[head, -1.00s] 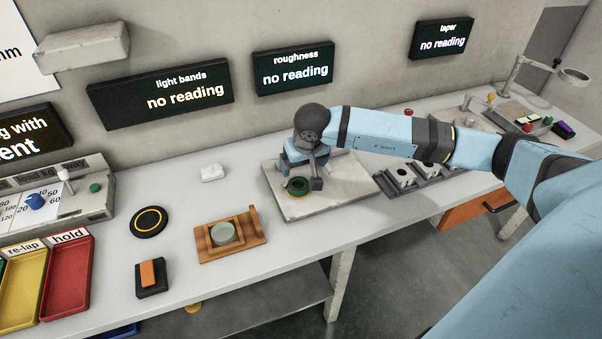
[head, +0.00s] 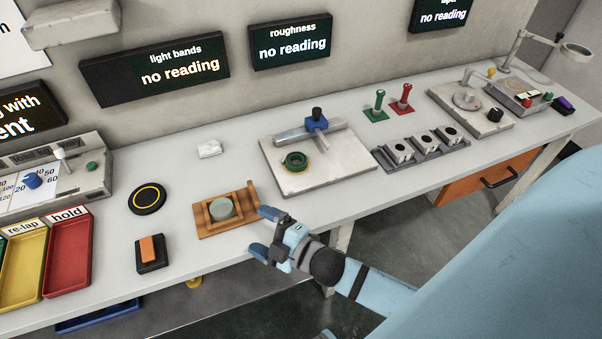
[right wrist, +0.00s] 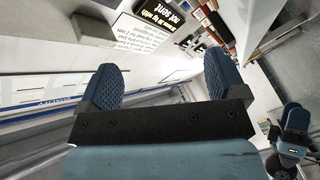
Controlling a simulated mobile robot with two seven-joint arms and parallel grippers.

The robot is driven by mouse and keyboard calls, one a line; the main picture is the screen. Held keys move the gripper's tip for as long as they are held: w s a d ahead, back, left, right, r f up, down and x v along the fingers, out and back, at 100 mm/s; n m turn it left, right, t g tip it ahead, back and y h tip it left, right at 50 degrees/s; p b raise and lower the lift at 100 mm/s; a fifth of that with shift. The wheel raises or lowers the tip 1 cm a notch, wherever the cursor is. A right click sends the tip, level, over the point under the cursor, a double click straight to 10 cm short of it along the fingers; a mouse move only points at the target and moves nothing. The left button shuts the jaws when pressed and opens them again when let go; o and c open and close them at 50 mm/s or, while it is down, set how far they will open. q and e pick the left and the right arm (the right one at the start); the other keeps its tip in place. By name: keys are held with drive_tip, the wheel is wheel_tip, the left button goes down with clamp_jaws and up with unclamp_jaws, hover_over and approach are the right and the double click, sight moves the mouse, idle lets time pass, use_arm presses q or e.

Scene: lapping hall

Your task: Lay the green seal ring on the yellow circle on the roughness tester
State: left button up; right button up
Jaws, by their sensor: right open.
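The green seal ring (head: 295,161) lies flat on the pale plate of the roughness tester (head: 330,177). A thin edge of the yellow circle (head: 309,169) shows beside and under the ring, which hides most of it; exact centring is hard to tell. My right gripper (head: 263,232) is open and empty at the table's front edge, in front of the wooden fixture and well apart from the ring. In the right wrist view its two blue fingers (right wrist: 158,75) stand wide apart with nothing between them. What looks like my left gripper (right wrist: 293,125) shows at the right of that view.
The tester's blue clamp and bar (head: 316,125) stand behind the ring. A wooden fixture with a grey-green disc (head: 221,209) is close to my right gripper. A black holder with several sockets (head: 422,150) stands right of the tester.

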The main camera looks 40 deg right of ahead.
drive_tip(key=s+d+f+m+g+h, duration=0.2)
drive_tip(key=s+f+m+g, duration=0.3)
drive_tip(key=s+f+m, duration=0.5)
drive_tip(key=f+m+h, duration=0.1)
drive_tip(key=m, duration=0.2)
drive_tip(key=shift+s+d+f+h, duration=0.25)
drive_tip(key=shift+h, duration=0.05)
